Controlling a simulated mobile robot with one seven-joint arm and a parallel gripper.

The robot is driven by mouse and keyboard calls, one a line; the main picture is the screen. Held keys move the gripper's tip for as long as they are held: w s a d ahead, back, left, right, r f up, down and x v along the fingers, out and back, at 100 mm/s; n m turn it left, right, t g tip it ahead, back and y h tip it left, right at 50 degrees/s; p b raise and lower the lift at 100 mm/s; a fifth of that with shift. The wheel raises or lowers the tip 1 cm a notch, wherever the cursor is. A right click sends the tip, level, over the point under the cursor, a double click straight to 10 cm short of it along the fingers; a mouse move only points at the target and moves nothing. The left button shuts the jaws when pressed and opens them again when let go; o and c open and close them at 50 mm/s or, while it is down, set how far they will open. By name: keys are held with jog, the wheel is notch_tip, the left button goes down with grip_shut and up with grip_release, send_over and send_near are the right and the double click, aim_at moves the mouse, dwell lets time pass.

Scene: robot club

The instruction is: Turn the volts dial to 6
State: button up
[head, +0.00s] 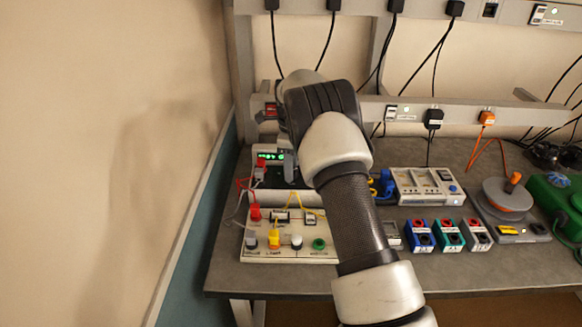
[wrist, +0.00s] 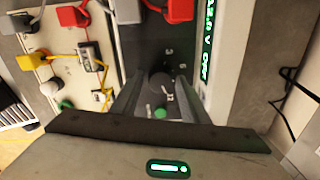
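The volts dial (wrist: 161,82) is a dark round knob on the dark front panel of the power supply (wrist: 150,45), with pale scale digits beside it. In the wrist view my gripper (wrist: 161,88) points at this panel, one finger on each side of the dial. The fingers stand apart, and I see no clear contact with the dial. The supply's green display (wrist: 207,45) is lit and seems to show a reading in volts, partly cut off. In the head view the display (head: 270,156) shows left of my arm, which hides the dial and most of the panel.
A white circuit board (head: 290,240) with coloured posts and wires lies in front of the supply. A pale multi-slot unit (head: 428,187) and coloured blocks (head: 448,236) stand right of my arm. A wall is at left.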

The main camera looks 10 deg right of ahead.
jog(key=c, duration=0.7)
jog(key=shift+c, duration=0.2)
jog(key=shift+n, duration=0.3)
jog(key=n, duration=0.6)
jog(key=shift+p, duration=0.3)
jog(key=n, duration=0.5)
jog(key=shift+d+n+y, duration=0.1)
jog(key=shift+n+y, duration=0.2)
jog(key=n+p, duration=0.1)
jog(key=n, duration=0.4)
jog(key=shift+n, duration=0.3)
jog(key=o, duration=1.1)
jog(key=shift+c, duration=0.2)
